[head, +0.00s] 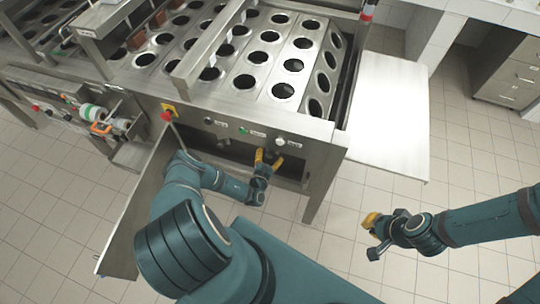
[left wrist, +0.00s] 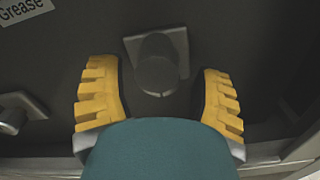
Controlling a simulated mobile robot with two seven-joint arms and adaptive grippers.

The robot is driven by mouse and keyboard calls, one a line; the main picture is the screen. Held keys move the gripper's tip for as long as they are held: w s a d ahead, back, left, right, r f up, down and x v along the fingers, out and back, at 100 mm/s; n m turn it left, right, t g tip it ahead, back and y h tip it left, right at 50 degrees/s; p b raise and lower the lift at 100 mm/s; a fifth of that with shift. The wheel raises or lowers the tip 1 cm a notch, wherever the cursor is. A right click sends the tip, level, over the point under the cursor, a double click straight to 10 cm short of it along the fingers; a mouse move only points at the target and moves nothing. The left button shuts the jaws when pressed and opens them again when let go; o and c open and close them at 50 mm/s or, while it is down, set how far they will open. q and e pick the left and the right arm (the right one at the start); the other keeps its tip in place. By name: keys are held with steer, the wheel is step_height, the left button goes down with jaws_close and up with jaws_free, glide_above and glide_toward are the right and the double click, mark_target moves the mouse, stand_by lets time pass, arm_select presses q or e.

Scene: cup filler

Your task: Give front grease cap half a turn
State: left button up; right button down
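A dark grey round cap (left wrist: 157,72) on a square plate shows in the left wrist view, inside a dark recess. I take it to be a grease cap; whether it is the front one I cannot tell. My left gripper (left wrist: 160,98) is open, with one yellow finger on each side of the cap and visible gaps between. In the head view this gripper (head: 268,159) reaches into the open compartment under the machine's front panel, and the cap is not clear there. My right gripper (head: 371,235) hangs over the floor at the right, away from the machine.
A second fitting (left wrist: 16,113) sits left of the cap, near a "Grease" label (left wrist: 22,9). The machine's front panel (head: 250,128) has several buttons. An open door (head: 138,208) stands left of my left arm. A steel side shelf (head: 390,110) juts out at right. The floor is free.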

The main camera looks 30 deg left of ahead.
arm_select(q)
steer(key=v, duration=1.2)
steer(key=shift+w+d+r, duration=0.1)
